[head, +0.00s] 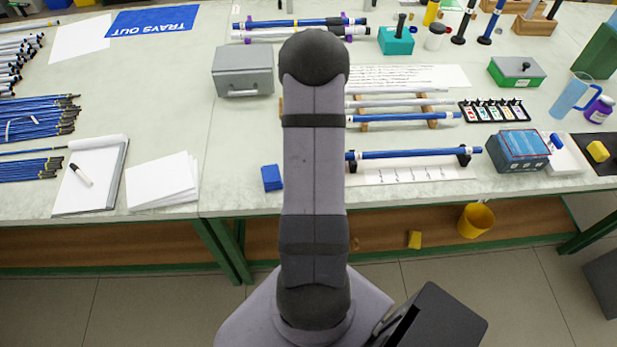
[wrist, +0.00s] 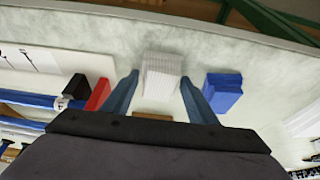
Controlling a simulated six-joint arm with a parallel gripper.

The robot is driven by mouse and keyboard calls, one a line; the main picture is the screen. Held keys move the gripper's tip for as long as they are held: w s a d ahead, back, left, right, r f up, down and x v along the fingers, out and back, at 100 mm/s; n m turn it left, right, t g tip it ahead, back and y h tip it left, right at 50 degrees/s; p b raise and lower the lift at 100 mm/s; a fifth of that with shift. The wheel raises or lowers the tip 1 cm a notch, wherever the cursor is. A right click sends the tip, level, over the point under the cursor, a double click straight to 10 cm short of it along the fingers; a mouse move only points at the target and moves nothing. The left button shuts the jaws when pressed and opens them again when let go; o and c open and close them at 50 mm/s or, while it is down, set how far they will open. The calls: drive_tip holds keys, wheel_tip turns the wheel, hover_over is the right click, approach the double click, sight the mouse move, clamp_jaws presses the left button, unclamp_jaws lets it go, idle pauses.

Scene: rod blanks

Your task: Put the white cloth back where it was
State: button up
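A folded white cloth (wrist: 162,66) with a ribbed look lies on the pale bench in the wrist view. My gripper (wrist: 160,78) has its two fingers spread wide, one on either side of the cloth. I see a thin gap at the left finger; I cannot tell whether the right finger touches the cloth's edge. In the head view my arm hides both the gripper and the cloth. A blue block (wrist: 222,92) lies just right of the right finger; it also shows in the head view (head: 271,178), left of my arm near the bench's front edge.
A red block (wrist: 98,95) and a black rod support (wrist: 77,87) stand left of the fingers. A blue rod (head: 420,153) rests on supports over a white sheet. A grey box (head: 243,72) stands behind. Bench is bare around the blue block.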

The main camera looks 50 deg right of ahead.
drive_tip(key=shift+o, duration=0.6)
drive_tip(key=shift+r, duration=0.15)
drive_tip(key=shift+s+r, duration=0.1)
drive_tip(key=shift+r, duration=0.35)
drive_tip(key=p+v, duration=0.4)
drive_tip(key=v, duration=0.7)
drive_tip(key=shift+a, duration=0.15)
drive_tip(key=s+a+r+n+g+y, duration=0.1)
drive_tip(key=a+r+n, duration=0.3)
drive_tip(key=a, duration=0.9)
drive_tip(key=s+a+r+n+g+y, duration=0.1)
drive_tip(key=a+r+n, duration=0.3)
drive_tip(key=a, duration=1)
drive_tip(key=shift+r+n+g+y, duration=0.2)
drive_tip(key=shift+n+g+y, duration=0.3)
drive_tip(key=shift+g+y, duration=0.1)
